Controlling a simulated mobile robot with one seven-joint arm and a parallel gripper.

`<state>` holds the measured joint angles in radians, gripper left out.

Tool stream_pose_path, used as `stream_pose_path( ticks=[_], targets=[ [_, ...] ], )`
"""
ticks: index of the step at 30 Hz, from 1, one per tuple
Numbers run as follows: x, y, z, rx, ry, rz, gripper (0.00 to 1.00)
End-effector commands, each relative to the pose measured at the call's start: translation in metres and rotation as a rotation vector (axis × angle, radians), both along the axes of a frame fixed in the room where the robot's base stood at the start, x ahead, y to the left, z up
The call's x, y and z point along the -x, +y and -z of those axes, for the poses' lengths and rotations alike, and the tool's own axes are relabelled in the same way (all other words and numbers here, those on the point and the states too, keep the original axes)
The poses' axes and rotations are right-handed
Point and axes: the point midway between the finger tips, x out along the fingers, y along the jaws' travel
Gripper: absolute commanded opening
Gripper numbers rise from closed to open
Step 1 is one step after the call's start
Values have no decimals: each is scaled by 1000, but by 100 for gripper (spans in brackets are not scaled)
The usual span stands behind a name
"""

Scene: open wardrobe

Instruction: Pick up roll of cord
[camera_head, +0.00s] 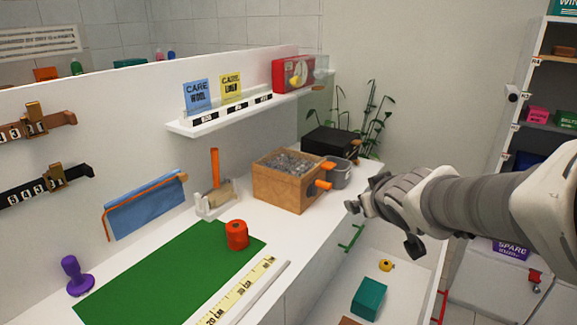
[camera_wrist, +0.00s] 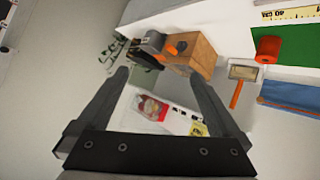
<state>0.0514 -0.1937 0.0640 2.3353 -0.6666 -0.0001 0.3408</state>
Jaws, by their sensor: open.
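A red-orange cylinder (camera_head: 237,235) with a dark hole in its top looks like the roll of cord. It stands upright on the green mat (camera_head: 165,277) on the white counter. In the wrist view the roll (camera_wrist: 268,48) is at the upper right, outside the space between my fingers. My gripper (camera_head: 382,228) is open and empty, right of the counter and above the open drawer, well apart from the roll. In the wrist view the open fingers of my gripper (camera_wrist: 158,78) face the wooden box and shelf area.
A white holder (camera_head: 217,204) with a beige roller and orange handle is behind the roll. A yellow ruler (camera_head: 243,292) lies along the front edge. The open drawer (camera_head: 335,290) holds a teal box.

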Motion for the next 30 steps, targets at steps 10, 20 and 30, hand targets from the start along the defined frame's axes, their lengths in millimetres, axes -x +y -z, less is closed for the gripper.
stream_pose_path(
  ticks=[10,20,30],
  targets=[
    [-59,106,101,-171,-68,-481,100],
    [-45,161,149,-349,-25,-741,100],
    [-75,208,175,-360,-22,-760,100]
  ],
)
